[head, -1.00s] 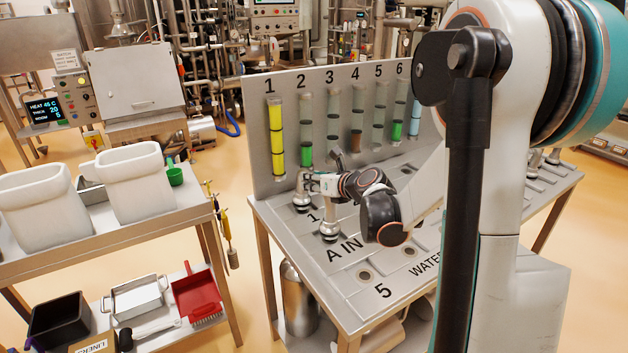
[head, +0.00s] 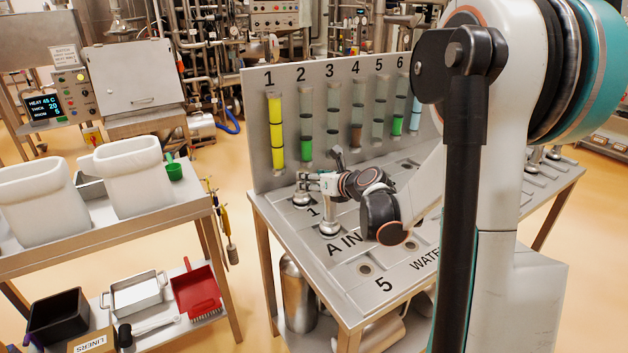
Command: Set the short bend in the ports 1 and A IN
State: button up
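The short bend is a small metal pipe. One foot (head: 302,198) stands at the port beside the mark 1 on the grey table panel, and the other foot (head: 330,226) stands at the port beside the mark A IN. Both feet look upright and down at the panel. My gripper (head: 308,182) is at the top of the bend, reaching in from the right. It hides most of the bend's upper part. The fingers are too small and overlapped to show whether they grip it.
The panel (head: 372,285) has more ports, marked 5 and WATER. A back plate (head: 262,190) with numbered coloured sight tubes stands close behind my gripper. At left, a cart (head: 110,233) carries white bins (head: 130,178). Floor shows between cart and table.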

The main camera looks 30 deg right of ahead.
jog(key=shift+s, duration=0.1)
jog(key=v, duration=1.2)
dwell(0.4)
